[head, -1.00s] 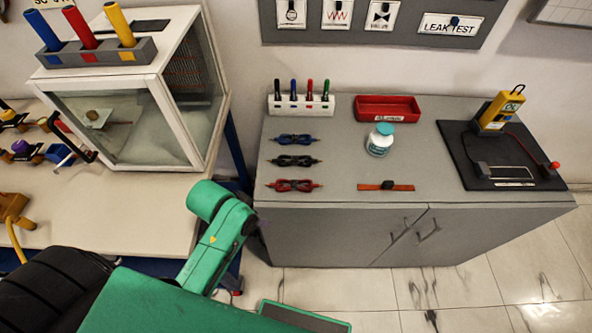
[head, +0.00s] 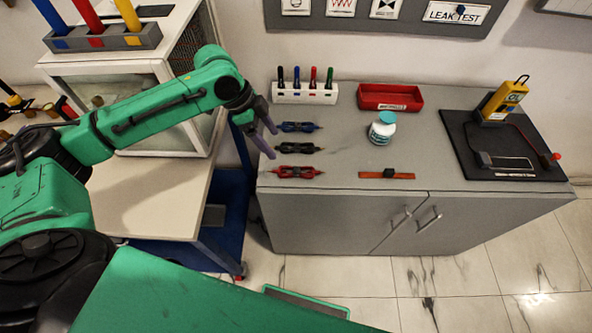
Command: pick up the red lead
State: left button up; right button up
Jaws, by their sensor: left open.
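The red lead (head: 297,172) is a small coiled bundle lying at the front left of the grey cabinet top (head: 345,155). A black lead (head: 299,148) and a blue lead (head: 298,127) lie behind it in a row. My left gripper (head: 272,140) is open and empty, its purple-grey fingers pointing down at the cabinet's left edge, left of the leads. It looks apart from them; its exact height is hard to tell. My right gripper is not in view.
A yellow meter (head: 503,101) stands on a black board at right. A white-framed case stands behind my arm.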

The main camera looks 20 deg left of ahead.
aim_at(298, 170)
pick_arm(q)
jog(key=p+x, duration=0.1)
jog(key=x, duration=0.3)
jog(key=p+x, duration=0.1)
jog(key=x, duration=0.4)
jog(key=d+p+x, duration=0.1)
jog(key=x, duration=0.4)
jog(key=shift+w+d, duration=0.1)
jog(key=shift+w, duration=0.1)
grip_shut()
notch_tip(298, 170, up, 20)
jog(key=b, duration=0.2)
